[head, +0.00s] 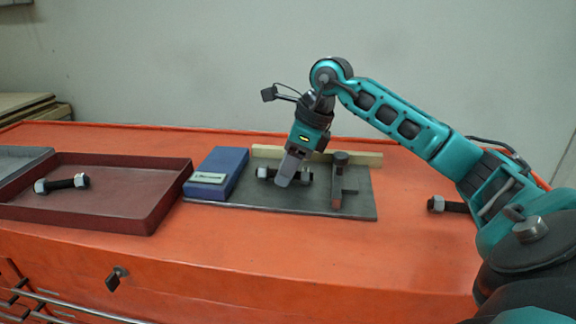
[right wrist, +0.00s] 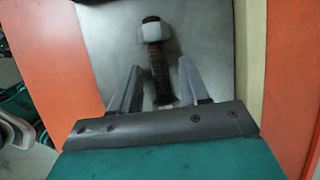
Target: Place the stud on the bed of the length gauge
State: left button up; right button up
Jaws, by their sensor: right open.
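The length gauge has a dark grey bed plate (head: 310,208), a blue block (head: 217,174) at its left end and a dark upright stop (head: 340,178) at its right. A stud (head: 264,173) with a pale nut at the left lies lengthwise on the bed, between block and stop. My right gripper (head: 285,182) points down over the stud and hides its middle. In the right wrist view the fingers (right wrist: 160,92) are open, one on each side of the stud's dark threaded shank (right wrist: 158,62); contact cannot be told. My left gripper is not in view.
A dark red tray (head: 125,205) at the left holds another stud (head: 62,184). A further stud (head: 447,205) lies at the right, partly behind my arm. A wooden strip (head: 365,158) runs along the bed's back edge. The orange bench front (head: 300,250) is clear.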

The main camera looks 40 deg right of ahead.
jog(key=p+v, duration=0.1)
jog(key=v, duration=1.1)
jog(key=shift+s, duration=0.1)
